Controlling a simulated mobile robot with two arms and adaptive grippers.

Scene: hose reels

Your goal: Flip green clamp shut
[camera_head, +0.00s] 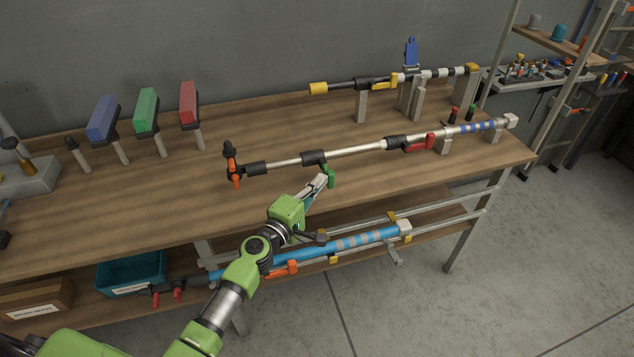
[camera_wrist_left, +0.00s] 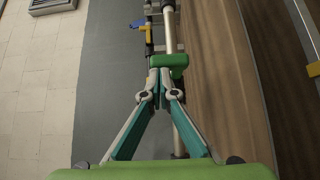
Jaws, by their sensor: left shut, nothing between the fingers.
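The green clamp (camera_head: 330,176) is a lever hanging down at an angle from a black collar (camera_head: 314,158) on a silver pole (camera_head: 350,152) over the workbench. Its lever stands away from the pole. My left gripper (camera_head: 320,181) reaches in from the front with its fingertips together and empty, right beside the green lever. In the left wrist view the fingertips (camera_wrist_left: 162,80) lie just below the green clamp (camera_wrist_left: 168,62). I cannot tell whether they touch it. My right gripper is not in view.
A red clamp (camera_head: 418,143) sits further right on the same pole. A black pole with yellow parts (camera_head: 346,87) stands behind it. Blue, green and red blocks (camera_head: 188,102) stand on posts at left. A blue pole (camera_head: 345,245) lies on the lower shelf.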

